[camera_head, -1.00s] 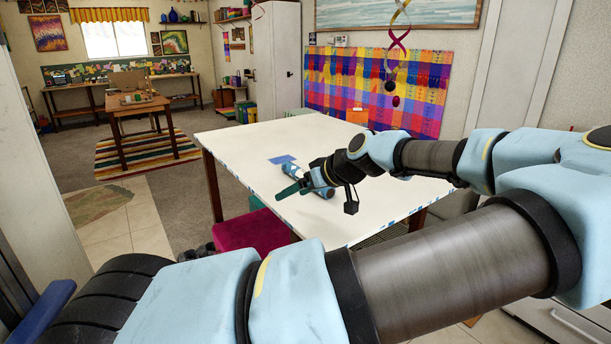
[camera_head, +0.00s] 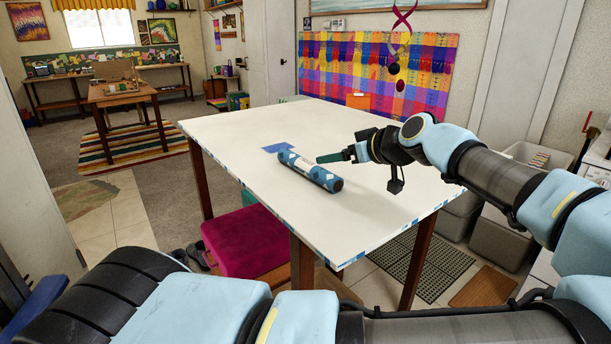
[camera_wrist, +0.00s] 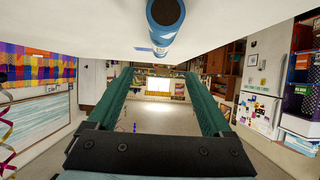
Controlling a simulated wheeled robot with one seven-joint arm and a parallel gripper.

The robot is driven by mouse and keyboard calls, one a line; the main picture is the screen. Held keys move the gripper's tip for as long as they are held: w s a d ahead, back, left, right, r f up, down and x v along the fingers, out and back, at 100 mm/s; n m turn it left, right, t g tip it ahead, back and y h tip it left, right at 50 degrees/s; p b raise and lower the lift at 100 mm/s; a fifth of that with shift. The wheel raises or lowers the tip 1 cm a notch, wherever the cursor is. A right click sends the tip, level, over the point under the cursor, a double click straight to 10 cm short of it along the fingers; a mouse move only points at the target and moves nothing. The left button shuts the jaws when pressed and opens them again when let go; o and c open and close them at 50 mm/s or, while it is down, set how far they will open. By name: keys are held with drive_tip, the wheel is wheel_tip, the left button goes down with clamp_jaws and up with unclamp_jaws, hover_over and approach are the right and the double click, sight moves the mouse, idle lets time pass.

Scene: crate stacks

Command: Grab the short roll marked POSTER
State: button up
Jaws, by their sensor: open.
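A blue roll (camera_head: 308,171) with a pale label patch and dark ends lies on the white table (camera_head: 240,130). Any marking on it is too small to read. My gripper (camera_head: 325,158) is just right of the roll in the head view, its green fingers pointing left, apart from it as far as I can tell. In the wrist view my gripper (camera_wrist: 160,75) has its two green fingers spread wide with nothing between them. The roll (camera_wrist: 165,14) shows there end-on at the top edge, outside the fingers, against the white table surface.
A flat blue patch (camera_head: 278,148) lies on the table behind the roll. The rest of the tabletop is clear. A magenta stool (camera_head: 246,240) stands at the table's front left. Grey bins (camera_head: 495,235) stand to the right. A colourful woven hanging (camera_head: 375,75) covers the back wall.

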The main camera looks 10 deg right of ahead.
sight(313, 165)
drive_tip(key=shift+w+f+b, duration=0.45)
drive_tip(key=shift+w+f, duration=0.1)
drive_tip(key=shift+f, duration=0.35)
drive_tip(key=p+x, duration=0.1)
drive_tip(key=x, duration=0.3)
drive_tip(key=shift+w+a, duration=0.25)
drive_tip(key=shift+w, duration=0.05)
drive_tip(key=p+x, duration=0.1)
drive_tip(key=x, duration=0.1)
drive_tip(key=p+x, duration=0.1)
drive_tip(key=x, duration=0.2)
drive_tip(key=shift+a+f+p, duration=0.25)
drive_tip(key=shift+f+p, duration=0.05)
drive_tip(key=shift+f, duration=0.05)
drive_tip(key=shift+w+f, duration=0.15)
drive_tip(key=shift+f, duration=0.1)
clamp_jaws()
